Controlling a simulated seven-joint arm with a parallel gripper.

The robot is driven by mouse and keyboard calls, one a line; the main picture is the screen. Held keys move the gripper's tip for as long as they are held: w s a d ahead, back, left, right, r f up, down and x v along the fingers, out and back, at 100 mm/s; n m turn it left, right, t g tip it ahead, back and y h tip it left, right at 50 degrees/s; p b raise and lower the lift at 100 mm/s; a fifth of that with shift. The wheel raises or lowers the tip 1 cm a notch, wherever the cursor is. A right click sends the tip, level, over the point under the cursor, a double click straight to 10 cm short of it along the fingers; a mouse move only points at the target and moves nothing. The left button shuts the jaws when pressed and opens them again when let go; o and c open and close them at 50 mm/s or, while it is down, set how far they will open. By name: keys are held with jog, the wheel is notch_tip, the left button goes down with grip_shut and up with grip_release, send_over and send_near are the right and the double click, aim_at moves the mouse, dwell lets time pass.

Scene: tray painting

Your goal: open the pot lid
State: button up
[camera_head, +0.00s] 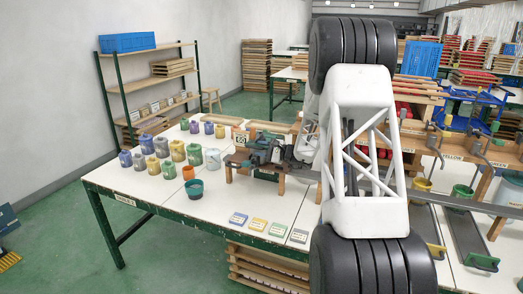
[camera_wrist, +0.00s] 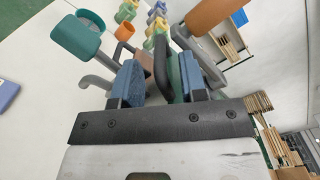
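My gripper (camera_wrist: 160,72) points its two blue-padded fingers at a dark curved bar (camera_wrist: 161,65), which stands between them with a green part beside it. The fingers are apart and I see no clear contact with the bar. I cannot tell whether the bar is the pot lid's handle. In the head view my gripper (camera_head: 268,152) is over a small wooden stand on the table, partly hidden by my arm. A teal open pot (camera_head: 195,189) stands at the table's front; it also shows in the wrist view (camera_wrist: 77,38). No lid is clearly recognisable.
An orange cup (camera_head: 188,172) stands behind the teal pot. Several coloured jars (camera_head: 161,147) stand at the left of the white table (camera_head: 150,189). Small colour cards (camera_head: 258,224) lie along the front edge. My arm hides much of the right side.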

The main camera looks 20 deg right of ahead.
grip_shut()
jog(key=shift+r, duration=0.15)
jog(key=shift+d+r+m, duration=0.1)
jog(key=shift+r+m, duration=0.6)
jog(key=shift+r, duration=0.2)
jog(key=r+m, duration=0.1)
jog(key=w+d+r+m, duration=0.1)
jog(key=r, duration=0.1)
jog(key=r+m, duration=0.2)
jog(key=shift+w+d+r, duration=0.15)
jog(key=shift+w+d, duration=0.1)
jog(key=shift+w, duration=0.05)
jog(key=shift+w+d+r+m, duration=0.3)
jog(key=shift+r+m, duration=0.1)
jog(key=shift+r, duration=0.2)
jog(key=shift+w+d+r, duration=0.35)
jog(key=shift+w+r, duration=0.05)
jog(key=shift+r, duration=0.2)
